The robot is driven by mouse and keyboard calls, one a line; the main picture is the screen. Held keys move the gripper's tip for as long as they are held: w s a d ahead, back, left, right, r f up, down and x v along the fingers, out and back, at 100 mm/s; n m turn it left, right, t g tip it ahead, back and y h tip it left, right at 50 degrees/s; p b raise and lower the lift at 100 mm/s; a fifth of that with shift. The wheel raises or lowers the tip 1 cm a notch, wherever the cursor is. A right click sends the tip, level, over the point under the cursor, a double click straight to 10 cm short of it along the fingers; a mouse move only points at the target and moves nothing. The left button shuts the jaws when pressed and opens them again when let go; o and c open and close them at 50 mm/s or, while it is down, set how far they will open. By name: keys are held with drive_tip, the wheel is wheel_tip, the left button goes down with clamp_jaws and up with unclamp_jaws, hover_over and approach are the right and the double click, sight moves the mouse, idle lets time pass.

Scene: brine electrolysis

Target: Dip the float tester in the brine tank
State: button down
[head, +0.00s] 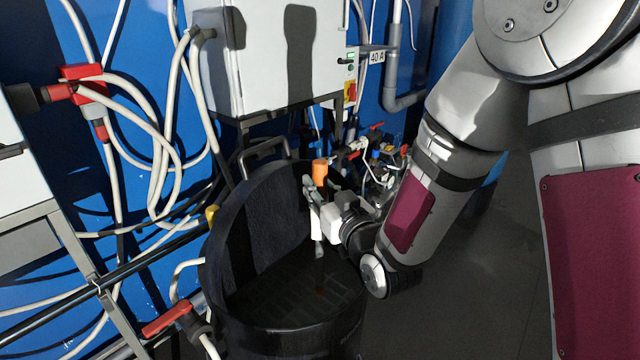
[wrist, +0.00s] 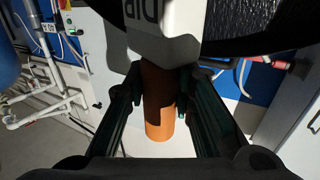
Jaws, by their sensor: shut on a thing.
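The brine tank (head: 235,225) is a black, round, open-topped vessel in the lower middle of the head view. My gripper (head: 314,192) is over the tank's right side, shut on the float tester (head: 320,170). The tester has an orange cylindrical top, and a pale lower end hangs below the gripper against the dark tank interior. In the wrist view, the orange cylinder (wrist: 160,128) sits between the two dark fingers of my gripper (wrist: 160,85). I cannot tell whether the tester's lower end touches brine.
A red-handled valve (head: 167,320) is at the tank's lower left. Pale hoses hang on the blue wall at left. Valves and pipes (head: 380,165) stand behind my wrist. Dark floor (head: 470,270) lies open at right.

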drive_tip(key=b, duration=0.6)
hover_over(322, 249)
drive_tip(key=w, duration=0.1)
drive_tip(key=shift+a+f, duration=0.15)
drive_tip(key=shift+f, duration=1.75)
drive_tip(key=shift+a+f, duration=0.1)
drive_tip(key=shift+f, duration=1.75)
drive_tip(key=shift+f+b, duration=1.15)
drive_tip(key=shift+f, duration=3.1)
drive_tip(key=shift+r, duration=0.1)
